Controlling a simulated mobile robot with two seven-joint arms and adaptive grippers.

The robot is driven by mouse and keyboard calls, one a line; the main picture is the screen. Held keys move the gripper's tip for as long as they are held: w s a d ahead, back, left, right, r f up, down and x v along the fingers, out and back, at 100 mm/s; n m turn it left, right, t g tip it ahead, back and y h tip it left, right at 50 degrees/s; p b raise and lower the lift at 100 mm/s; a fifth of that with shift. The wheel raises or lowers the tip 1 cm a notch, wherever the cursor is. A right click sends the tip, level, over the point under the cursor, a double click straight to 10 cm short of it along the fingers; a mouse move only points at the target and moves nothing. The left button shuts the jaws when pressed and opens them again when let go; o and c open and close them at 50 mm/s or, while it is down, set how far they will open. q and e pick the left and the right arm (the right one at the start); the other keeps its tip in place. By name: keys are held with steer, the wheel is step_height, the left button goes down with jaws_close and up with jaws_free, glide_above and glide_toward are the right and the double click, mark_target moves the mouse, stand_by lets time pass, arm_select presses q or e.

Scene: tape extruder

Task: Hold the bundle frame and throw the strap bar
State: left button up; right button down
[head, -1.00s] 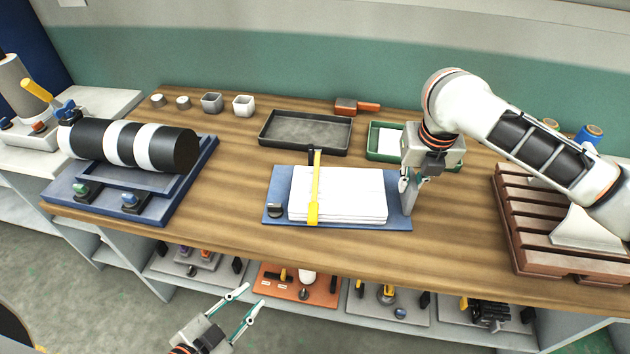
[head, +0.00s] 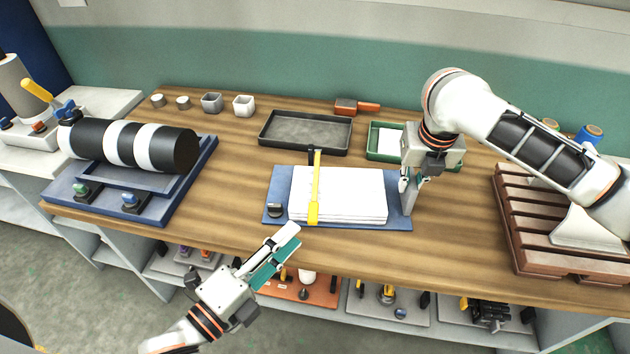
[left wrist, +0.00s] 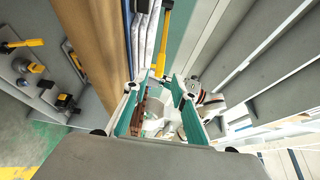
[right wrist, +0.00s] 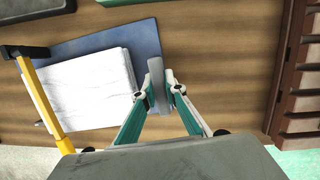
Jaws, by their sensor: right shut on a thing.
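The bundle frame has a blue base (head: 400,221) on the bench, with a stack of white sheets (head: 345,193) on it. The yellow strap bar (head: 316,185) lies across the stack towards its left side. It also shows beyond the fingers in the left wrist view (left wrist: 163,40). My right gripper (head: 408,190) is shut on the frame's grey upright plate (right wrist: 158,85) at the right edge of the base. My left gripper (head: 290,238) is open and empty, in front of the bench edge and below the bar's near end. Its fingers are apart in the left wrist view (left wrist: 152,88).
A black tray (head: 305,148) and a green tray (head: 373,155) stand behind the frame. A black-and-white roll (head: 130,146) on a blue stand is at left, a slatted brown pallet (head: 520,225) at right. The shelf below holds several fixtures. Bench between stand and frame is clear.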

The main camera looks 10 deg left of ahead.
mark_target(311, 215)
arm_select(q)
steer(key=shift+x, duration=3.65)
steer(key=shift+c, duration=0.2)
jaws_close()
steer(key=shift+r, duration=0.2)
steer(key=shift+w+r+n+g+y, duration=0.1)
steer(key=shift+r+n+g+y, duration=0.35)
steer(key=shift+r, duration=1)
